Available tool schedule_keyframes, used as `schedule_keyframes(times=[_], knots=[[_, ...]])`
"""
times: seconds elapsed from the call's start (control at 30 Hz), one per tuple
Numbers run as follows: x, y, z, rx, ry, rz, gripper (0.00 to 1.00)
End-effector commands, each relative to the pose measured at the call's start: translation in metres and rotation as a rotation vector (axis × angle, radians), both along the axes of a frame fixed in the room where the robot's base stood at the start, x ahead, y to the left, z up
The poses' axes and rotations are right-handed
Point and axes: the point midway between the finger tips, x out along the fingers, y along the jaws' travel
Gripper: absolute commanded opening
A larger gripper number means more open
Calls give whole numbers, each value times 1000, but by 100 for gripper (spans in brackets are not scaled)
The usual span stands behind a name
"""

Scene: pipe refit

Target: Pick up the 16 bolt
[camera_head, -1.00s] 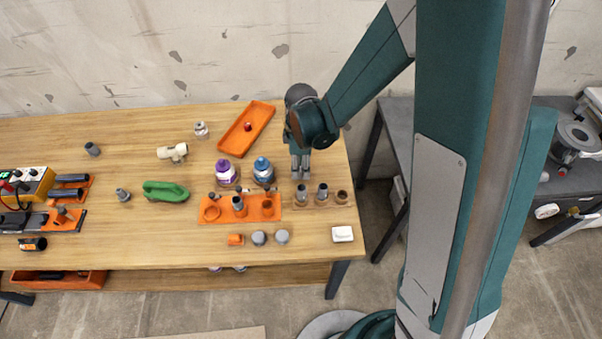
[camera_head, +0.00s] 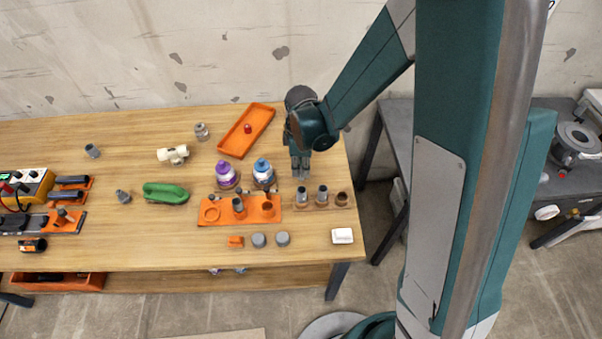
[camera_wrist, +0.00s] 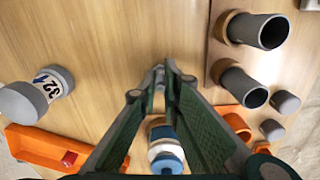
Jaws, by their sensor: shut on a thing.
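My gripper (camera_head: 301,176) is over the right part of the wooden table, just behind a small wooden holder (camera_head: 313,206) with dark grey pipe pieces. In the wrist view the fingers of my gripper (camera_wrist: 160,76) converge on a small grey piece (camera_wrist: 159,72). Most of it is hidden by the fingertips, and no number can be read on it. Whether it touches the table cannot be told. A grey and white fitting marked 32 (camera_wrist: 42,90) lies at the left of the wrist view.
A blue-capped bottle (camera_head: 263,172) and a purple-capped bottle (camera_head: 226,174) stand left of my gripper. An orange tray (camera_head: 237,142) is behind them. An orange holder (camera_head: 225,216) with pipe parts is in front. The table is clear along its right back corner.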

Motion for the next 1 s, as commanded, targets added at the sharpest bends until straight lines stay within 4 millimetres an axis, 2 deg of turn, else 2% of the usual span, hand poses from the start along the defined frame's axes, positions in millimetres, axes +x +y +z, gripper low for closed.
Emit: schedule_keyframes(times=[0.27, 0.47, 1.0], knots=[[0, 0, 4, 0, 0, 0, 0], [0, 0, 19, 0, 0, 0, 0], [0, 0, 84, 0, 0, 0, 0]])
